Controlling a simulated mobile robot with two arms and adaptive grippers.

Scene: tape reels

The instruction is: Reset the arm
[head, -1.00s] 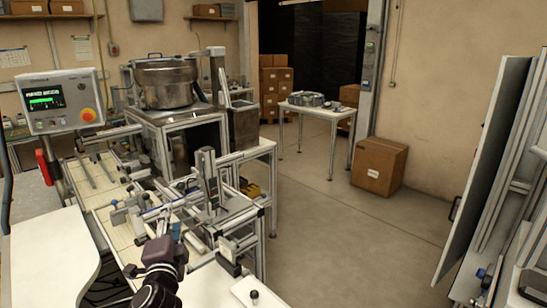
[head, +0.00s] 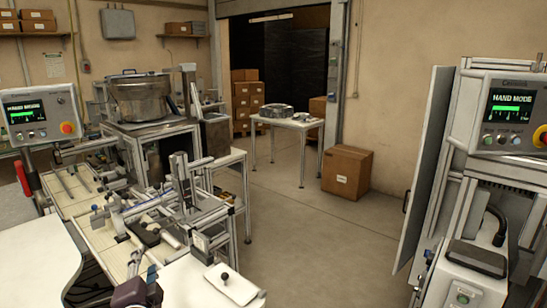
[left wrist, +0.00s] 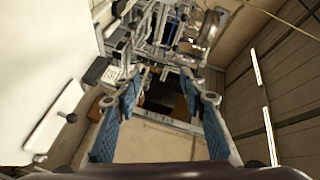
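My left gripper (head: 135,292) shows only partly at the bottom edge of the head view, in front of the machine bench. In the left wrist view my left gripper (left wrist: 162,88) has its two blue-padded fingers spread wide, with nothing between them. Beyond the fingers that view shows the frames of the machine, seen at a steep tilt. My right gripper is in neither view.
A metal-framed machine bench (head: 105,232) with a steel bowl (head: 140,97) stands at the left. A control cabinet (head: 470,270) with a panel stands close at the right. A cardboard box (head: 347,172) and a small table (head: 290,124) stand farther back. The middle floor is clear.

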